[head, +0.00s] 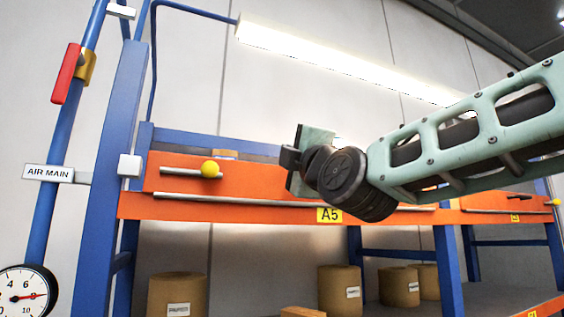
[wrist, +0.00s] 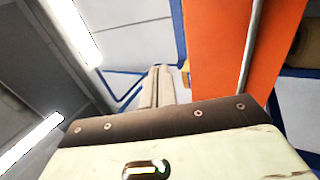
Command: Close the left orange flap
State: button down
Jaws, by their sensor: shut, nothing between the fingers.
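The left orange flap (head: 250,178) is a long panel on the front of the blue rack, above the A5 tag. It has a short bar handle with a yellow knob (head: 210,169) near its left end and a silver rod along its lower edge. It looks near upright; its exact tilt is hard to tell. My gripper (head: 289,158) is at the flap's upper edge, partly in front of it, and my arm hides its right part. In the wrist view my fingers (wrist: 159,75) are together and empty, beside an orange panel (wrist: 225,50) with a silver rod; contact is unclear.
A second orange flap (head: 490,205) with its own handle is at right. Brown rolls (head: 178,295) stand on the shelf below. A blue post (head: 118,130), a pipe with a red lever (head: 67,74) and a gauge (head: 25,294) are at left. A lamp (head: 330,62) hangs above.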

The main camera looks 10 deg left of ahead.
jog(key=s+d+b, duration=0.3)
jog(key=s+d, duration=0.1)
jog(key=s, duration=0.2)
jog(key=shift+s+d+f+b, duration=0.15)
jog(key=shift+s+d+b, duration=0.15)
jog(key=shift+d+b, duration=0.1)
jog(key=shift+f, duration=0.15)
jog(key=s+f+m+g+h+b, duration=0.15)
jog(key=f+g, duration=0.25)
jog(key=f, duration=0.8)
jog(key=s+f+m+g+h, duration=0.1)
jog(key=f+m+g, duration=0.2)
jog(key=f, duration=0.8)
jog(key=s+f+m+g+h+b, duration=0.15)
jog(key=f+g, duration=0.25)
jog(key=f, duration=0.8)
jog(key=s+d+f+m+g+h, duration=0.3)
jog(key=s+d+f, duration=0.2)
jog(key=f, duration=0.3)
jog(key=s+d+f+m+g+h, duration=0.2)
jog(key=s+d+f+m, duration=0.2)
jog(key=f, duration=0.5)
jog(key=s+d+f+m+g+h+b, duration=0.1)
jog(key=s+d+f+m+g+h, duration=0.2)
jog(key=s+d+f, duration=0.5)
jog(key=shift+s+d+f+m+g+h, duration=0.15)
jog(key=shift+s+f+m+g+h, duration=0.15)
jog(key=shift+s+f+m, duration=0.2)
jog(key=shift+w, duration=0.1)
